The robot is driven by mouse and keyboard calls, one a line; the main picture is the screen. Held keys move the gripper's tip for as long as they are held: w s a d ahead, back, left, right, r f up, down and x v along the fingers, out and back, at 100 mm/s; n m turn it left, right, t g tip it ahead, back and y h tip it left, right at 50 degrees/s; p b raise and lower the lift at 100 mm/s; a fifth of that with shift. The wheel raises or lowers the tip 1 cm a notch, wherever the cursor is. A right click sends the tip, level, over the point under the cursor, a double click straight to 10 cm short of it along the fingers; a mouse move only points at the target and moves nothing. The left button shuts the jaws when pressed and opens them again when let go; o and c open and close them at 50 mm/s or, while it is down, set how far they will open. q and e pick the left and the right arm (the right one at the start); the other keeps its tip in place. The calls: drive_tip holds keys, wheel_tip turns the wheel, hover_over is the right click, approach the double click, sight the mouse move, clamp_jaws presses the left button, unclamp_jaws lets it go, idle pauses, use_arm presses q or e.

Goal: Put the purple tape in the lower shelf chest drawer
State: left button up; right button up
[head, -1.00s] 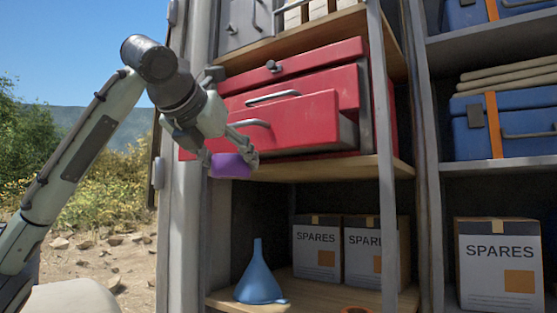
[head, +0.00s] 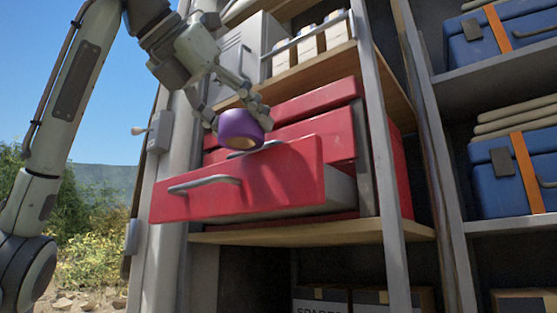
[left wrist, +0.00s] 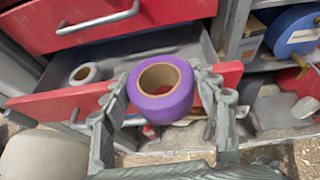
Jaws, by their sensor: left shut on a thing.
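The purple tape (head: 241,129) is a thick roll with a tan core. My left gripper (head: 232,112) is shut on it and holds it in the air in front of the red chest, above the pulled-out lower drawer (head: 240,192). In the left wrist view the tape (left wrist: 161,90) sits between the fingers (left wrist: 163,92) of my left gripper, in front of the open drawer (left wrist: 70,100). A grey-white roll (left wrist: 85,73) lies inside that drawer. My right gripper is not in view.
The red chest (head: 403,175) stands on a wooden shelf (head: 320,233) behind a grey upright post (head: 376,130). Above is another shelf with a grey case (head: 247,52) and several white containers. Blue cases (head: 515,165) fill the shelves at right.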

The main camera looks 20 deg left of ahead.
use_arm(q)
drive_tip(key=w+d, duration=0.1)
drive_tip(key=w, duration=0.2)
drive_tip(key=w+d+f+p, duration=0.1)
drive_tip(key=w, duration=0.3)
drive_tip(key=w+d, duration=0.1)
drive_tip(key=w, duration=0.2)
drive_tip(key=shift+w+f, duration=0.15)
drive_tip(key=shift+w, duration=0.05)
drive_tip(key=shift+s+a+f, duration=0.1)
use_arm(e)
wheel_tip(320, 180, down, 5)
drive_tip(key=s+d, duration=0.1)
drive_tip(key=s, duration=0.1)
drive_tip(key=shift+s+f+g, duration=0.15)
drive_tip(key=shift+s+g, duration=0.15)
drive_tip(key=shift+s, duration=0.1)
